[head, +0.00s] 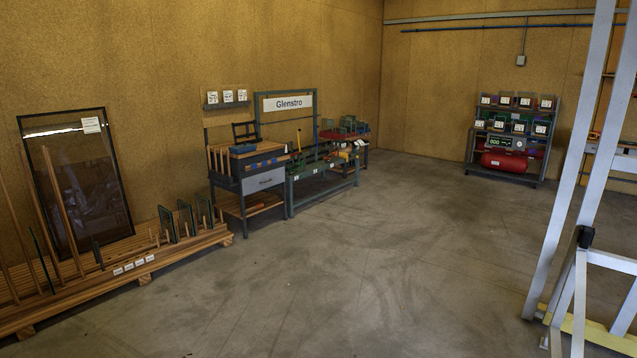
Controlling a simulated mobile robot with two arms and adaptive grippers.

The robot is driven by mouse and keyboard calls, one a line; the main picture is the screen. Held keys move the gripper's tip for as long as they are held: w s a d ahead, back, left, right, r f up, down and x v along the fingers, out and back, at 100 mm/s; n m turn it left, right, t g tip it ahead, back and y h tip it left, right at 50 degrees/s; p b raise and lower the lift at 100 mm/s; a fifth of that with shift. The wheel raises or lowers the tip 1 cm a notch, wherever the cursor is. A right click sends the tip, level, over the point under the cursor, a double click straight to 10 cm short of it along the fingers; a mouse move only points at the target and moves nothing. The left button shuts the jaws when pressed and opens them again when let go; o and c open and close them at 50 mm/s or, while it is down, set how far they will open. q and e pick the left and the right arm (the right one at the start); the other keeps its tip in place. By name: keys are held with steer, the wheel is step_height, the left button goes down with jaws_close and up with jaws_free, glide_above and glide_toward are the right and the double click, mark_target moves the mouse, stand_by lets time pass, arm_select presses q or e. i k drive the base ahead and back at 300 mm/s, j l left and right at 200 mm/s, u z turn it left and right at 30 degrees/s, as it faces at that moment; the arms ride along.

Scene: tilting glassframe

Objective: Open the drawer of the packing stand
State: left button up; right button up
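The packing stand seems to be the dark blue-grey bench (237,186) against the left wall, left of the Glenstro sign. Its grey drawer (264,180) has a light front with a small dark handle and looks closed. Wooden slats and a blue item lie on the stand's top, and a wooden shelf runs below the drawer. Neither of my grippers is in view. The stand is several steps away across the floor.
A wooden rack (135,256) with upright glass panes runs along the left wall. A green workbench (322,169) adjoins the stand's right side. A pale metal frame (569,190) stands at the right. The middle concrete floor (370,260) is clear.

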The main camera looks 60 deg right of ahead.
mark_target(257, 182)
steer(key=z, duration=1.7)
steer(key=i+z, duration=0.35)
steer(key=i, duration=4.15)
